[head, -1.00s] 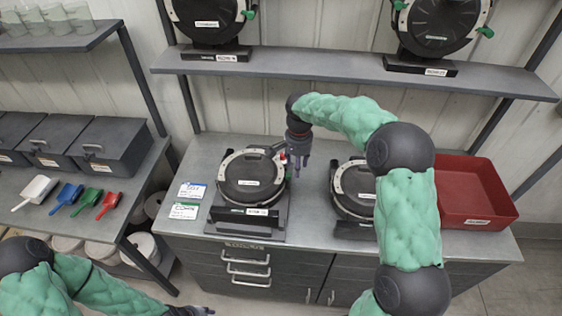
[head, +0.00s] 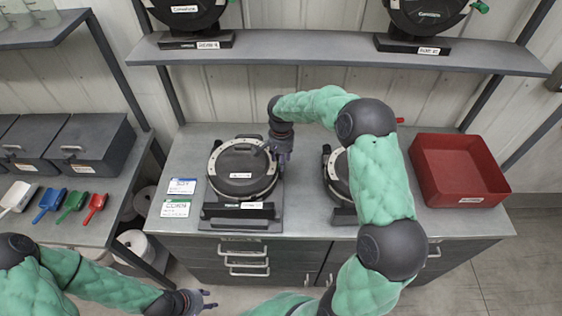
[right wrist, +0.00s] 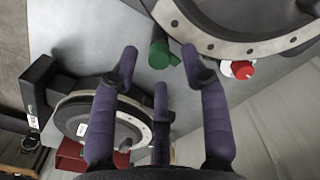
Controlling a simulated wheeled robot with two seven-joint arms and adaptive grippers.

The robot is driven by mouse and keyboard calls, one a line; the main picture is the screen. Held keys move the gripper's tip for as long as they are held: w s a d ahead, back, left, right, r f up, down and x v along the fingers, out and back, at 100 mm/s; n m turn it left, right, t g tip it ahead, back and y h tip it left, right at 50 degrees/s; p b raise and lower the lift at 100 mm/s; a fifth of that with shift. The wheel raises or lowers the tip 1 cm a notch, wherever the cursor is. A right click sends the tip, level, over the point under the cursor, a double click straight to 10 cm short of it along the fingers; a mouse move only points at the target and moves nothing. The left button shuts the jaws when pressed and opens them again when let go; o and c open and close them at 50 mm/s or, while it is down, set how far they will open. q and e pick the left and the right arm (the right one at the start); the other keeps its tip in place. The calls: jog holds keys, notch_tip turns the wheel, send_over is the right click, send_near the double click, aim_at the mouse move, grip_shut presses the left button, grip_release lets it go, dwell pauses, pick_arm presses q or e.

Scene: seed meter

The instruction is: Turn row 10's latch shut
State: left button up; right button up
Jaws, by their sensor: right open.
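In the head view a round black seed meter with a pale rim (head: 242,170) stands on the left of the bench; its small label is too small to read. My right gripper (head: 281,152) is at the meter's right rim, fingers pointing down and open. In the right wrist view the open fingers (right wrist: 160,85) are spread below a green knob (right wrist: 162,50) beside the meter's pale rim (right wrist: 255,46). The knob is not gripped. A red knob (right wrist: 240,70) is on that rim to the right. My left gripper (head: 204,299) hangs low in front of the bench, empty.
A second meter (head: 337,172) is partly hidden behind my right arm; it also shows in the right wrist view (right wrist: 105,118). A red bin (head: 460,170) stands at the bench's right. Two cards (head: 178,197) lie left of the meter. A shelf (head: 335,52) with more meters hangs above.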

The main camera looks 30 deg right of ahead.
jog(key=shift+s+f, duration=0.1)
jog(key=shift+f, duration=0.7)
jog(key=shift+c, duration=0.3)
grip_shut()
